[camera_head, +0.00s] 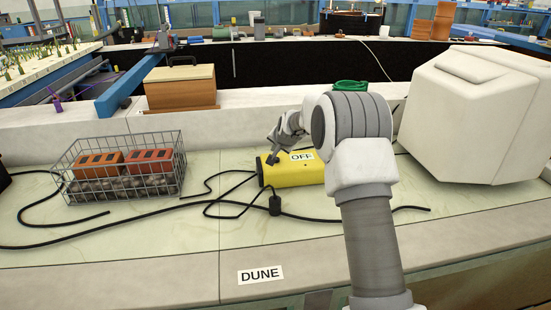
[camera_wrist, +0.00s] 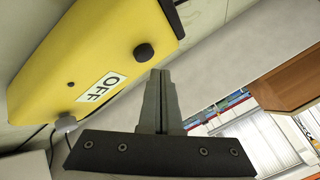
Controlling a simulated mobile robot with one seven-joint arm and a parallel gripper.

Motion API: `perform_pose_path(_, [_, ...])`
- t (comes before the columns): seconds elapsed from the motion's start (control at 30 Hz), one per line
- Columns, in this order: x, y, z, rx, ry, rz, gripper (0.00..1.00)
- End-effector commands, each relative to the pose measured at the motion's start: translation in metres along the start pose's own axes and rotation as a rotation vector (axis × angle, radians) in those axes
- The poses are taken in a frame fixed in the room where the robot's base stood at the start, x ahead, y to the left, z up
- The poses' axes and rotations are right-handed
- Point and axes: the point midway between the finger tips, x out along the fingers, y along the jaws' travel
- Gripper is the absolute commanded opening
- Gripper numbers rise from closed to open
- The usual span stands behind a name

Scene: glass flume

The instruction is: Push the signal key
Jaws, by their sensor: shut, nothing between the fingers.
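A yellow box (camera_head: 295,174) with a white OFF label (camera_head: 302,156) lies on the pale counter, and it fills the upper left of the wrist view (camera_wrist: 75,45). The OFF label shows there too (camera_wrist: 101,87). A round black knob (camera_wrist: 144,52) sits near one edge of the box; I cannot tell whether this is the signal key. My gripper (camera_wrist: 155,73) is shut and empty, its fingertips close to the black knob in the picture; contact cannot be told. In the head view my gripper (camera_head: 273,157) is over the box's left end, and my arm hides its right part.
A wire basket (camera_head: 125,190) with bricks stands to the left. Black cables (camera_head: 235,205) and a small black plug (camera_head: 274,204) lie in front of the box. A large white block (camera_head: 470,115) stands to the right. A wooden box (camera_head: 180,90) is behind.

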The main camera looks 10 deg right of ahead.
Motion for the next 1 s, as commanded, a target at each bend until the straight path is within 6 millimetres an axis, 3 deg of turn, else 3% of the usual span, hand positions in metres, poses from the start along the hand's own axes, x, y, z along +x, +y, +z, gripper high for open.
perform_pose_path(0.5, [-0.037,-0.028,-0.027,0.0,0.001,-0.002,0.0])
perform_pose_path(0.87, [-0.04,-0.029,-0.029,0.0,0.001,-0.001,0.0])
perform_pose_path(1.0, [-0.057,-0.035,-0.032,-0.018,-0.003,0.0,0.0])
